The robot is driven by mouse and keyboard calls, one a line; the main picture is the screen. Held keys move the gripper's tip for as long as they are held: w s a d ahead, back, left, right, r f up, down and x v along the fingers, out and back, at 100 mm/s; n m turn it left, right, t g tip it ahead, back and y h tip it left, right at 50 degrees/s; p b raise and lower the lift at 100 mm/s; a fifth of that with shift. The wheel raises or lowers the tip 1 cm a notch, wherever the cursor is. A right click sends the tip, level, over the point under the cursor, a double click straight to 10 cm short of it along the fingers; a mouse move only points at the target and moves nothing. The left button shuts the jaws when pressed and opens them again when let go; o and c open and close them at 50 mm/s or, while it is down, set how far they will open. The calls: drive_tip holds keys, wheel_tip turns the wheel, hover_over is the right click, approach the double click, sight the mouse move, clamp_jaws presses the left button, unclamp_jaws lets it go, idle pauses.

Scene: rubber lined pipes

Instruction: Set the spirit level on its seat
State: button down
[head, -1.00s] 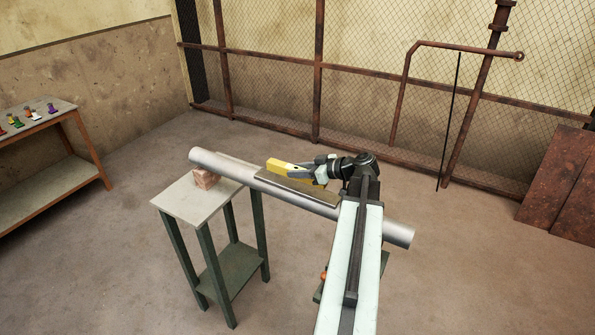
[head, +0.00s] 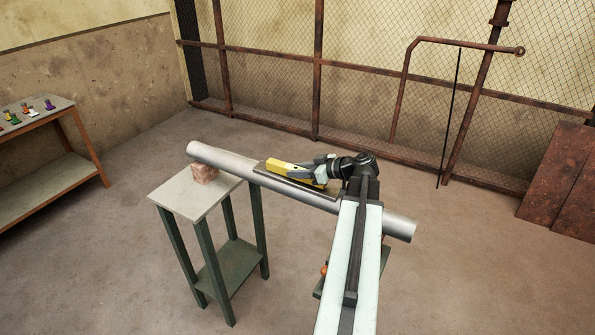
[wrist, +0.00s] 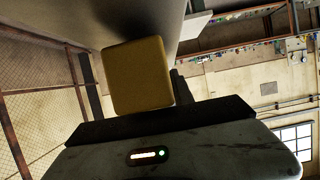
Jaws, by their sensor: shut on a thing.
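The spirit level is the yellow bar (head: 287,170) in my gripper (head: 318,171), low over the pipe's middle in the head view. Its yellow end (wrist: 138,75) fills the middle of the wrist view. My gripper is shut on it from the right. A dark flat seat plate (head: 262,179) lies along the top of the grey metal pipe (head: 228,160), under the level. I cannot tell whether the level touches the seat. The level lies roughly along the pipe. My gripper and arm hide the level's right part.
The pipe's left end rests on a reddish block (head: 204,174) on a small stand (head: 178,196) with green legs. A bench (head: 38,120) with several small coloured items stands at the far left. A mesh fence (head: 270,60) runs behind. The floor between is clear.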

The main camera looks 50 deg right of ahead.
drive_tip(key=shift+f, duration=0.15)
drive_tip(key=c, duration=1)
unclamp_jaws()
drive_tip(key=p+v, duration=0.2)
drive_tip(key=v, duration=0.5)
drive_tip(key=shift+w+a+p, duration=0.1)
drive_tip(key=shift+p, duration=0.25)
drive_tip(key=shift+s+r, duration=0.2)
drive_tip(key=shift+s, duration=0.25)
